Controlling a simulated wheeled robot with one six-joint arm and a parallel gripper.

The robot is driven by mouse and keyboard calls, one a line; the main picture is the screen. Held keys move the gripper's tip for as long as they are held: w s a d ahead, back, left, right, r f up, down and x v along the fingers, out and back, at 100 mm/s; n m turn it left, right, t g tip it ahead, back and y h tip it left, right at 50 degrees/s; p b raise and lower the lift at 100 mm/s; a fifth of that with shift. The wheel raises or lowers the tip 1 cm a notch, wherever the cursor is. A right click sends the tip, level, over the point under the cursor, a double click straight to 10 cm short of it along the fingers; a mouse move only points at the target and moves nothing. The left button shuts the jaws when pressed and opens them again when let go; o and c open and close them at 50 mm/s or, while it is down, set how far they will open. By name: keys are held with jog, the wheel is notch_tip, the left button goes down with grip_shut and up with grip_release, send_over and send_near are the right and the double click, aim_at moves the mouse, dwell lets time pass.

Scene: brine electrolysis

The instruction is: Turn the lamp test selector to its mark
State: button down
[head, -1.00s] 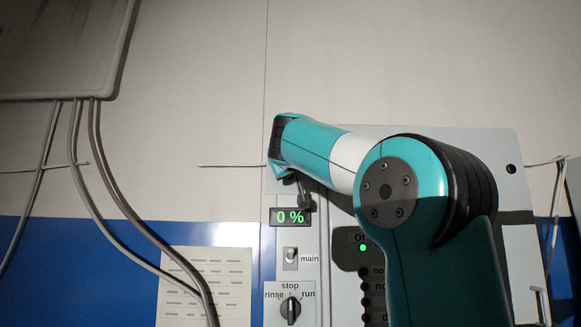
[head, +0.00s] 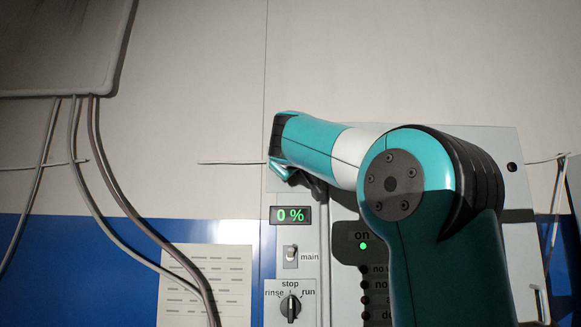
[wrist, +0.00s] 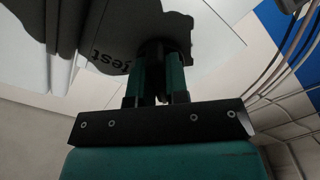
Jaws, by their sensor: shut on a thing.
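In the wrist view my gripper (wrist: 161,55) reaches to the panel, its two fingers close together beside the printed word "test" (wrist: 109,62). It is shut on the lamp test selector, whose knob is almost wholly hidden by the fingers. The selector's pointer and its mark cannot be made out. In the head view my arm covers the selector, and only a small part of my gripper shows below the wrist.
Left of my arm on the panel are a green "0 %" display (head: 291,215), the main switch (head: 291,252) and a rinse/stop/run selector (head: 290,306) pointing about upright. A green lamp (head: 364,246) is lit. Cables (head: 117,190) hang at the left.

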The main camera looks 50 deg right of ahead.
jog(key=c, duration=1.1)
grip_release()
jog(key=shift+a, duration=0.1)
jog(key=shift+b+v, duration=1.95)
jog(key=shift+v, duration=6.65)
jog(key=shift+s, duration=0.1)
